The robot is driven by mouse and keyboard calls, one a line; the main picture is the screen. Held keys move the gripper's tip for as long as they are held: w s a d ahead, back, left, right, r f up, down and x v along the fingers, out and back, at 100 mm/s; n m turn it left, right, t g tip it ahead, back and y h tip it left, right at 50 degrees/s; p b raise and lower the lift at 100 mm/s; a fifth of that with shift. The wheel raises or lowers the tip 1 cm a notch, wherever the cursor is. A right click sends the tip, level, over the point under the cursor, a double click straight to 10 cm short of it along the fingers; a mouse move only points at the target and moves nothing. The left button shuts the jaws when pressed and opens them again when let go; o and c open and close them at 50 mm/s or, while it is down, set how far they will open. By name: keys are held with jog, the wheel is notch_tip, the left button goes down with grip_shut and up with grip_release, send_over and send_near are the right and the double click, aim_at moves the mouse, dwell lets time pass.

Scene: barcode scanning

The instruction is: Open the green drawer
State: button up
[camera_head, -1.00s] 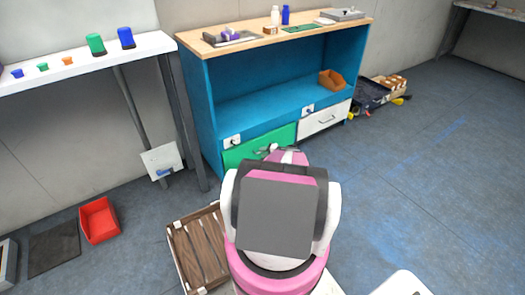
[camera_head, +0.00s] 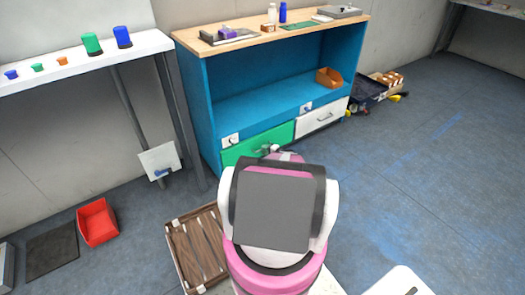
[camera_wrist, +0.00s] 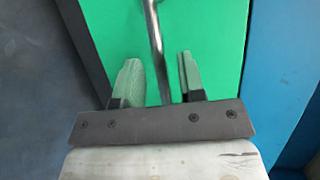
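The green drawer (camera_head: 250,145) is at the lower left of the blue cabinet, and its front looks flush. It fills the middle of the wrist view (camera_wrist: 215,30). Its metal bar handle (camera_wrist: 154,40) runs down between the two fingers of my gripper (camera_wrist: 158,80). The fingers are apart, with a visible gap on each side of the bar. Whether the bar is deep enough between them is hard to tell. In the head view my arm hides the fingers and part of the drawer front.
A white drawer (camera_head: 320,118) is right of the green one. The blue cabinet (camera_head: 203,100) has a wooden top with several items. A wooden crate (camera_head: 195,245) and red bin (camera_head: 97,222) stand on the floor at left. Floor to the right is open.

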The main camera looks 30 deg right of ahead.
jog(key=shift+x, duration=0.95)
